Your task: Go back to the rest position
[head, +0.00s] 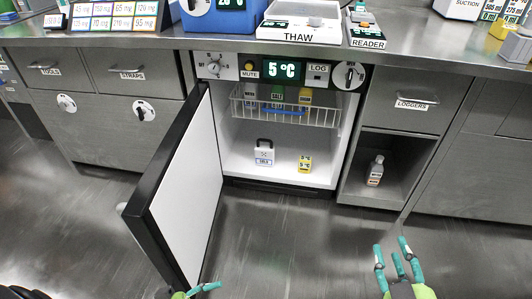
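My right gripper (392,254) is low on the right over the floor. Its teal fingers are spread apart with nothing between them, and it touches nothing. My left gripper (200,289) is at the bottom edge, just by the lower corner of the open fridge door. Only a green part and teal finger pieces of it show, so I cannot tell how its fingers stand or whether it holds anything.
The fridge door (185,190) stands open toward me on the left. Inside the fridge are a wire basket (290,114), a white box (264,153) and a yellow box (305,163). A bottle (375,171) stands in the right cubby. The floor (300,240) between my grippers is clear.

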